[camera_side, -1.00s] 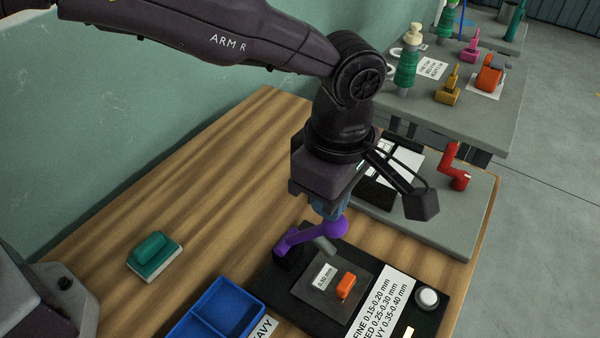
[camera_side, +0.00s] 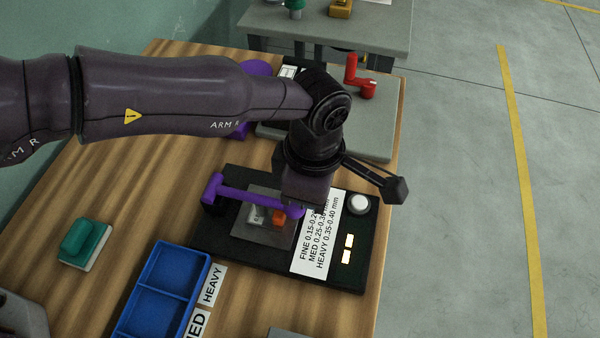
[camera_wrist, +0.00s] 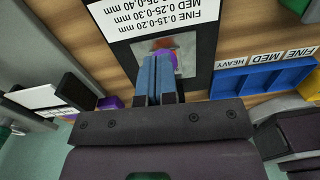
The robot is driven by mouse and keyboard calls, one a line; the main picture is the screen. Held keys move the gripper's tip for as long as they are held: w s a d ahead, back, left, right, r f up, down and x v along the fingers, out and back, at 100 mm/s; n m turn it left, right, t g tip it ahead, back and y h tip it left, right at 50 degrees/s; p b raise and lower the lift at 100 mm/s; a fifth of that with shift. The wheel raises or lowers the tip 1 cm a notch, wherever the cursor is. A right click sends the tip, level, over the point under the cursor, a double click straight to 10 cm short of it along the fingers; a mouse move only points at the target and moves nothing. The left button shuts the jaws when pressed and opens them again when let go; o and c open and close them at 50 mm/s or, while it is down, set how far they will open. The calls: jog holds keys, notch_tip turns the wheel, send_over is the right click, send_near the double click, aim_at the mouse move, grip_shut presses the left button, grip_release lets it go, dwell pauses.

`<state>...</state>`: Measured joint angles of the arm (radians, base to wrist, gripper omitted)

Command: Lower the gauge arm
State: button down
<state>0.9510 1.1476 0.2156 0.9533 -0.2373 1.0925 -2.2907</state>
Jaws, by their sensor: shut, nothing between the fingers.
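The purple gauge arm (camera_side: 250,197) runs from its pivot at the left of the black gauge base (camera_side: 215,237) to a round knob over the grey plate (camera_side: 243,229). It looks nearly level; I cannot tell whether it touches the orange piece (camera_side: 279,216) on the plate. My gripper is above the knob end; its fingertips are mostly hidden in the side view. In the wrist view my blue fingers (camera_wrist: 157,65) are together and empty, with purple (camera_wrist: 185,58) and orange just beside them.
A label card (camera_side: 318,235), a white button (camera_side: 359,204) and two lit lamps (camera_side: 348,241) are on the base. A blue divided tray (camera_side: 205,262) and a green-topped block (camera_side: 85,240) are nearby. A red crank (camera_side: 358,78) stands behind. Bare wood lies left.

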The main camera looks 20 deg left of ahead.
jog(key=shift+d+f, duration=0.2)
jog(key=shift+f, duration=0.6)
jog(key=shift+a+f, duration=0.1)
jog(key=shift+f, duration=0.25)
jog(key=shift+a, duration=0.1)
notch_tip(320, 180, up, 14)
jog(key=shift+w+d, duration=0.2)
jog(key=shift+d, duration=0.2)
jog(key=shift+f, duration=0.1)
